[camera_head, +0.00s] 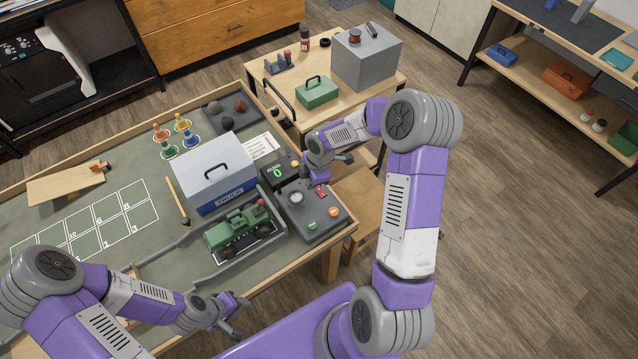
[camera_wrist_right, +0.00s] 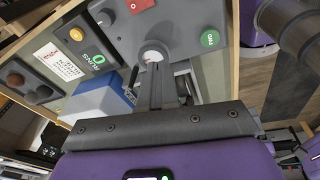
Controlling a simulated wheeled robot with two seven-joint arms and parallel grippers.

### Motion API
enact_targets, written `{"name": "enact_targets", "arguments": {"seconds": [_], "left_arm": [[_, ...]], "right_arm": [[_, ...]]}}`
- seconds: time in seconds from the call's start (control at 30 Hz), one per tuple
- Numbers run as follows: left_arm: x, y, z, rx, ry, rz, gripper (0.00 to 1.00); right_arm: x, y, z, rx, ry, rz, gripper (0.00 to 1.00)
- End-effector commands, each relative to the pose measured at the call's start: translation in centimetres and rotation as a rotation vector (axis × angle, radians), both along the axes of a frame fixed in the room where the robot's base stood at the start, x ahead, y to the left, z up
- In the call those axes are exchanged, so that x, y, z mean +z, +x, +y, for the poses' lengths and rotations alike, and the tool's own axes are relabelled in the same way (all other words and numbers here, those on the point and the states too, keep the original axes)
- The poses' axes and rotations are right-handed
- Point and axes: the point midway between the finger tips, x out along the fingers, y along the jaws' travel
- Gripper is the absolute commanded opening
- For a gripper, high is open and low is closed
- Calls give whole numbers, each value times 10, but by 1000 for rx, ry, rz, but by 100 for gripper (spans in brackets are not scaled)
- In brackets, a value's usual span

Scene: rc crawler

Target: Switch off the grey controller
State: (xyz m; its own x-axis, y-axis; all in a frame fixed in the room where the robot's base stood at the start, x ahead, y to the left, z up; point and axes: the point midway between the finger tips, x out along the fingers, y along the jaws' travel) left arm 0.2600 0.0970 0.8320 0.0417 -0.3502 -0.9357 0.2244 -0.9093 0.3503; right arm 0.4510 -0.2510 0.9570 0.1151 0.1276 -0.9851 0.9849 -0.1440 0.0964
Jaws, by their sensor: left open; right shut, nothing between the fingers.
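The grey controller (camera_head: 325,222) sits at the right corner of the green-topped table. It has a red switch (camera_head: 321,191), a round dial (camera_head: 296,197), a green button (camera_head: 312,225) and an orange button (camera_head: 334,212). My right gripper (camera_head: 303,184) is shut and empty over the controller's far side. In the right wrist view its fingers (camera_wrist_right: 157,75) point toward the dial, with the red switch (camera_wrist_right: 140,5) and green button (camera_wrist_right: 210,38) beyond. I cannot tell whether they touch the controller. My left gripper (camera_head: 238,312) is open and empty near the table's front edge.
A green crawler (camera_head: 236,230) stands in a grey tray left of the controller. A blue and white box (camera_head: 215,175) and a black "0" display (camera_head: 278,171) stand behind. A side table (camera_head: 290,88) holds a green toolbox (camera_head: 317,92).

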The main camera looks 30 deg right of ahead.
Motion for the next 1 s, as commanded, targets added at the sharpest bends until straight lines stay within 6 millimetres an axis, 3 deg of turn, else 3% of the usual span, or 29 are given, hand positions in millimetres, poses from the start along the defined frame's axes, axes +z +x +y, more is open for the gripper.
{"name": "enact_targets", "arguments": {"seconds": [0.1,0.2,0.57,0.77,1.0], "left_arm": [[2,0,0,0,0,0,43],[3,0,0,0,0,0,43],[2,0,0,0,0,0,43],[1,0,0,0,0,0,43],[-4,0,0,0,0,0,43]], "right_arm": [[26,12,-32,135,-97,-21,0],[36,15,-44,192,-137,-23,0],[37,15,-46,210,-145,-21,0],[19,16,-45,208,-143,-17,0],[-31,22,-44,210,-142,-18,0]]}}
